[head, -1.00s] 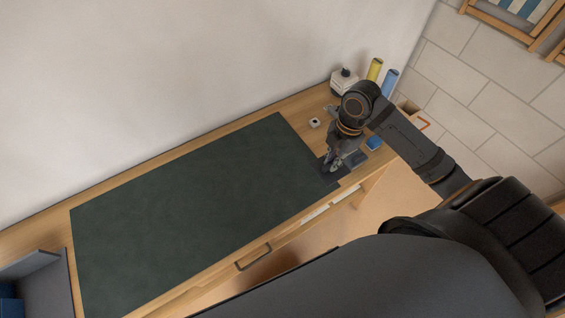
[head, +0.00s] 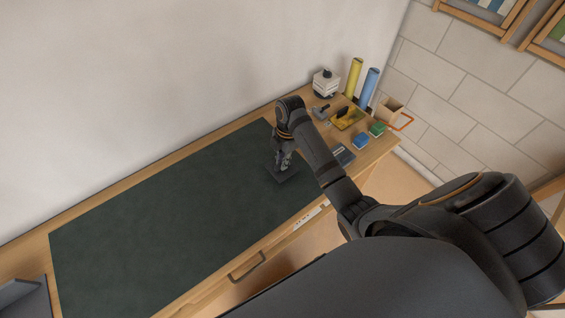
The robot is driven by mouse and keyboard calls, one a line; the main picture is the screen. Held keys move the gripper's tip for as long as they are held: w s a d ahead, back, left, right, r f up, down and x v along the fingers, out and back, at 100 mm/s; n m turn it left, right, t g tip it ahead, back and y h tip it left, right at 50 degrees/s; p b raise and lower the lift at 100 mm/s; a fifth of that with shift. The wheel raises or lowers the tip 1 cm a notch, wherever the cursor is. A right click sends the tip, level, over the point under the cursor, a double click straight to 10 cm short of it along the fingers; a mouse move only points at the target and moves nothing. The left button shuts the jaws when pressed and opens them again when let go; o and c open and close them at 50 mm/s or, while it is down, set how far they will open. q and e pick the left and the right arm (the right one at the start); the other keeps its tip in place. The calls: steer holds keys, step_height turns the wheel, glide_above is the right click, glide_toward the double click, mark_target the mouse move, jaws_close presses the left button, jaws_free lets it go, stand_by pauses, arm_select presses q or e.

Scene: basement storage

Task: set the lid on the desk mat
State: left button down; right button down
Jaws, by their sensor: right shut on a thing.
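The desk mat (head: 165,215) is a large dark green sheet covering most of the wooden desk. My right gripper (head: 282,165) is over the mat's right part, pointing down and shut on the lid (head: 285,177), a small flat dark grey piece. The lid lies within the mat's outline in the picture. I cannot tell whether it touches the mat or hangs just above it. The fingers hide part of the lid. My left gripper is not in view.
Right of the mat stand a white pot (head: 326,84), yellow roll (head: 354,78), blue roll (head: 369,88), yellow tray (head: 349,122), blue block (head: 360,141), green block (head: 377,129) and dark box (head: 343,155). A wall runs behind. The mat's left and middle are clear.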

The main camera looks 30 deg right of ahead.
steer(key=shift+f, duration=0.75)
steer(key=c, duration=1.4)
jaws_free()
steer(key=shift+f, duration=0.15)
steer(key=r, duration=0.4)
steer(key=d+r, duration=0.1)
steer(key=r, duration=0.1)
steer(key=shift+w+r+b, duration=0.1)
steer(key=shift+w+b, duration=0.05)
steer(key=shift+b, duration=0.15)
steer(key=r+p, duration=0.1)
steer(key=r, duration=0.1)
steer(key=r+p, duration=0.1)
steer(key=r, duration=0.1)
steer(key=r+p, duration=0.2)
steer(key=shift+d+r, duration=0.1)
steer(key=shift+d, duration=0.15)
